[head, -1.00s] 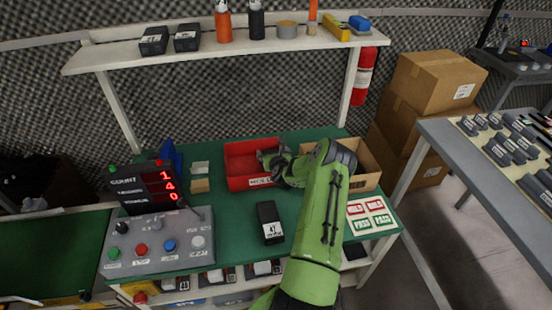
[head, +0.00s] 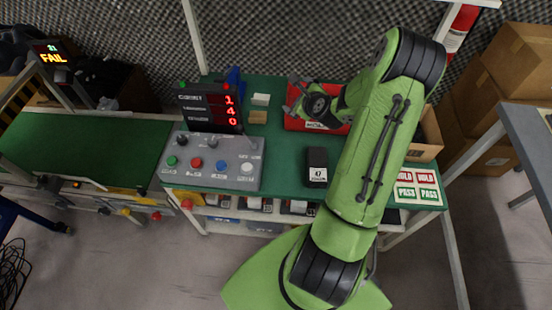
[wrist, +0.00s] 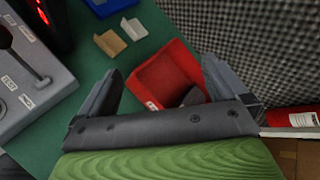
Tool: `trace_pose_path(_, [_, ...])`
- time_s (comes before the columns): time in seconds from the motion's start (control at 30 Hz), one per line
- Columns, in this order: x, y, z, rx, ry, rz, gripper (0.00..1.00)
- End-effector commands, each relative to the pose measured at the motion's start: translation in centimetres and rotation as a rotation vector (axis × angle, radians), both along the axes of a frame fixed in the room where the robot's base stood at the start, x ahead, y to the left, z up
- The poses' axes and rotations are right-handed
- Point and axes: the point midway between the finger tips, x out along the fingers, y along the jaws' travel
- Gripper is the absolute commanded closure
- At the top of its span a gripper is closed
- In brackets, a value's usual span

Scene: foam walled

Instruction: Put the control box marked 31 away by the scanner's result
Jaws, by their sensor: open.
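My gripper (head: 293,96) is open above the near left part of a red bin (head: 328,128). In the wrist view the spread fingers of my gripper (wrist: 160,68) frame the red bin (wrist: 163,72), with nothing between the tips. A dark shape (wrist: 191,97) shows inside the bin, partly hidden by my gripper; I cannot tell whether it is a control box. A black box marked 47 (head: 317,167) lies on the green bench. A small screen (head: 50,53) at the far left reads FAIL, with a small number above it that looks like 21 or 31. No box clearly marked 31 shows.
A grey button console (head: 215,162) and a red-digit counter (head: 210,107) stand left of the 47 box. HOLD and PASS labels (head: 417,187) lie at the bench's right. A cardboard bin (head: 428,130) is partly behind my arm. A green conveyor (head: 85,150) runs left.

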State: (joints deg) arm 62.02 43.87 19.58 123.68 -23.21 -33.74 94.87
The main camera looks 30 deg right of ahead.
Motion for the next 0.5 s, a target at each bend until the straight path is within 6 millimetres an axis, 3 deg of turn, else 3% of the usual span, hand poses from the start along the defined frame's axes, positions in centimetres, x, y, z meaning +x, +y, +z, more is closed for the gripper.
trace_pose_path(0.03, [0.7, 3.1, 2.3, -0.137, 0.071, 0.158, 0.00])
trace_pose_path(0.1, [0.6, 7.2, 4.8, -0.328, 0.177, 0.382, 0.00])
trace_pose_path(0.23, [-1.6, 14.1, 9.2, -0.676, 0.339, 0.760, 0.00])
trace_pose_path(0.37, [-6.1, 19.7, 13.3, -0.997, 0.459, 1.097, 0.00])
trace_pose_path(0.5, [-12.8, 24.1, 16.7, -1.303, 0.534, 1.424, 0.00])
